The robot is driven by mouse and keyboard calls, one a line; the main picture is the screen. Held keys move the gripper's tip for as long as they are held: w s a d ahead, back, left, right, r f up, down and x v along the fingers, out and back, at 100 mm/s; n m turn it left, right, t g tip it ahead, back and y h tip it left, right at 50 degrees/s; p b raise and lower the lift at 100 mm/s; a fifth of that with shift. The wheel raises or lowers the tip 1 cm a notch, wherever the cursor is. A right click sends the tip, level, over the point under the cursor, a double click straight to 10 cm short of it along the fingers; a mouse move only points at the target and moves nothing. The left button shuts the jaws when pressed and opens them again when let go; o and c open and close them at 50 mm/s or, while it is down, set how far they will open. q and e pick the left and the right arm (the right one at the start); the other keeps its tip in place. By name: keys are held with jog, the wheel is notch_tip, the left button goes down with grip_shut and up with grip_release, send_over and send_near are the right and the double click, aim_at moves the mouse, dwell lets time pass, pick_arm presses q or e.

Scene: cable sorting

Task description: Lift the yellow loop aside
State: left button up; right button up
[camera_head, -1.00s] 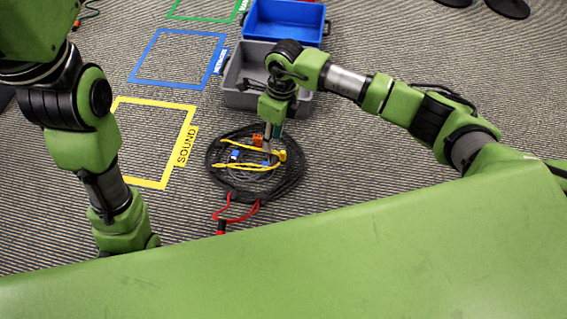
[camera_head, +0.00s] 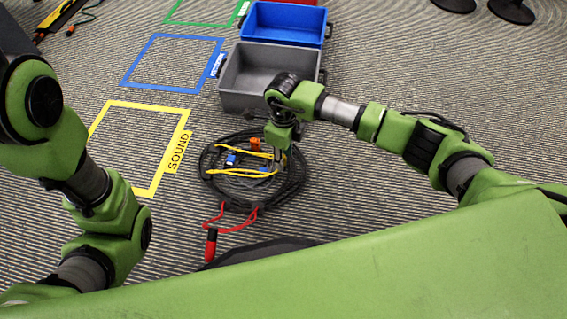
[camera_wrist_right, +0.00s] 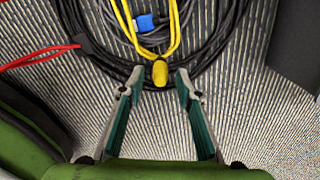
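The yellow loop (camera_head: 238,172) is a thin yellow cable lying on a round coil of black cable (camera_head: 297,187) on the carpet. Its yellow end piece (camera_wrist_right: 160,72) shows in the right wrist view. My right gripper (camera_head: 279,156) is over the right side of the coil. In the right wrist view its two fingers (camera_wrist_right: 160,76) are apart, with the yellow end piece between the tips and no visible contact. My left arm bends down at the left, and its gripper is out of view.
A blue plug (camera_head: 231,160) and an orange plug (camera_head: 255,144) lie within the coil. A red cable (camera_head: 238,226) lies in front. A grey bin (camera_head: 236,103) and a blue bin (camera_head: 285,39) stand behind. The yellow SOUND square (camera_head: 152,106) is to the left.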

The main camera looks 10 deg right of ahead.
jog(key=shift+f+b, duration=0.35)
jog(key=shift+f, duration=0.6)
grip_shut()
jog(key=shift+r, duration=0.15)
